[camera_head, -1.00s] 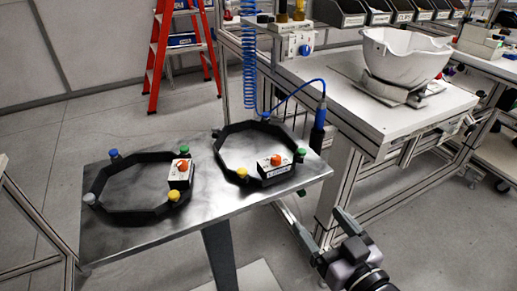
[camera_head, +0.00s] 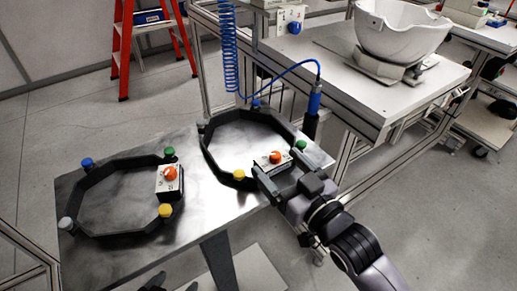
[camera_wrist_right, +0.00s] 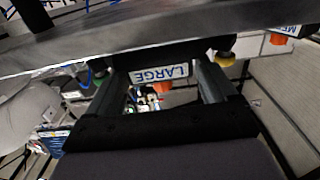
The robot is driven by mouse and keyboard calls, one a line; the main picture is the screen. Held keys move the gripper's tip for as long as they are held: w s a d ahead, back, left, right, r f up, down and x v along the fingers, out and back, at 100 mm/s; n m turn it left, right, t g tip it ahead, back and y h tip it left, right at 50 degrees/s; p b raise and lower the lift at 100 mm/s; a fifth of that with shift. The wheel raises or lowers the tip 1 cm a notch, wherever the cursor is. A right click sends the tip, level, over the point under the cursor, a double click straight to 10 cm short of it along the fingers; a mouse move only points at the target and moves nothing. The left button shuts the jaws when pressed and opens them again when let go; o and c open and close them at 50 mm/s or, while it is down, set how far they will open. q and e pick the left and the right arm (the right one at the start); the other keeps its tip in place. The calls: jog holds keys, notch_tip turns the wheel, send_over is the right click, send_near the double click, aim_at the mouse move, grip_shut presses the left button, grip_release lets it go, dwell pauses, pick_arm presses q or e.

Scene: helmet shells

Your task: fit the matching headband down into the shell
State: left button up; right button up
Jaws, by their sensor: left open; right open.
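Two black octagonal headbands lie on the metal table: the left one (camera_head: 115,236) and the right one (camera_head: 214,168). Each has coloured knobs and a white label block with an orange knob. The right headband's block (camera_head: 270,158) reads LARGE in the right wrist view (camera_wrist_right: 160,73). My right gripper (camera_head: 287,174) is open, its fingers on either side of that block; contact cannot be told. My left gripper (camera_head: 174,284) is open at the bottom edge, only its tips showing, apart from the headbands. The white helmet shell (camera_head: 398,30) sits open side up on the workbench at upper right.
The shell rests on a grey stand (camera_head: 383,68) on the white workbench (camera_head: 340,85). A blue-topped tool (camera_head: 314,103) with a coiled hose hangs at the bench edge, close behind the right headband. A red ladder (camera_head: 124,50) stands at the back.

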aim_at(267, 153)
jog(key=shift+x, duration=1.85)
jog(key=c, duration=0.8)
jog(key=shift+r, duration=0.1)
